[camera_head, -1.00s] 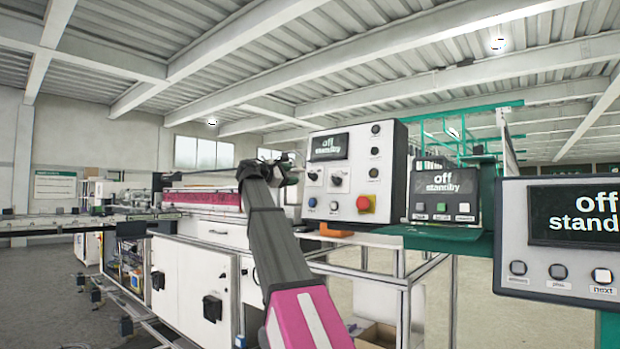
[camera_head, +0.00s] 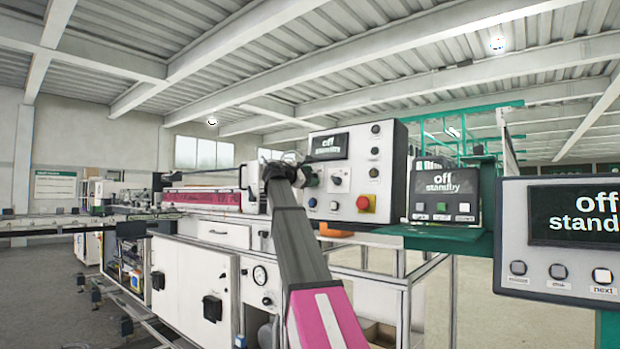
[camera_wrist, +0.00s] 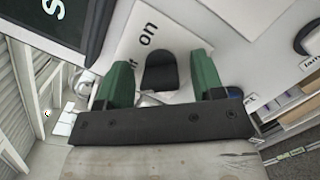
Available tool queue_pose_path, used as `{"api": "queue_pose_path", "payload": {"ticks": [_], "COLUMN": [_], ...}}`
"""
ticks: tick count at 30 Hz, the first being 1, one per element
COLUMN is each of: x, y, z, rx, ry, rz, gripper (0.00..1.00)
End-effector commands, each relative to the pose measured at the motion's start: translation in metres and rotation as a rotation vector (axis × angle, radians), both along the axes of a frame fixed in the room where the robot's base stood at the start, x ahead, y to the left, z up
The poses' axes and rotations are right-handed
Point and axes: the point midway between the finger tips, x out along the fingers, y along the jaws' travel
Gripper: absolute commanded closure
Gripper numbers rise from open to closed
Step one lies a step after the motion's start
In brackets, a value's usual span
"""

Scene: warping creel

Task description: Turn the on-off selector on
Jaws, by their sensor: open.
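The on-off selector is a black knob (camera_wrist: 160,72) on a white panel, with the word "on" printed beside it in the wrist view. My gripper (camera_wrist: 162,78) is open, its two green fingers on either side of the knob; contact cannot be told. In the head view my gripper (camera_head: 309,176) is at the left part of the white control box (camera_head: 399,165) and hides the left knob there. The box's display (camera_head: 327,146) reads "off standby".
The box also carries a second black knob (camera_head: 336,181), a red emergency button (camera_head: 364,203) and a blue button (camera_head: 312,203). A smaller panel (camera_head: 443,190) and a large near panel (camera_head: 540,281) stand to the right.

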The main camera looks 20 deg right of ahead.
Motion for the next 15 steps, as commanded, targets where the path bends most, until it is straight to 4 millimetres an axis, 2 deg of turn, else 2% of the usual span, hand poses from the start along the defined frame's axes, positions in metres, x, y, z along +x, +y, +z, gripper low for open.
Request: {"api": "queue_pose_path", "payload": {"ticks": [2,6,7,15], "x": [-0.0001,-0.0001,-0.0001,-0.0001], "y": [0.0001,0.0001,0.0002,0.0002], "z": [-0.0001,-0.0001,-0.0001,-0.0001], "rx": [0.0,0.0,0.0,0.008], "ry": [0.0,0.0,0.0,-0.012], "rz": [0.0,0.0,0.0,-0.003], "gripper": [0.38,0.84,0.88,0.88]}}
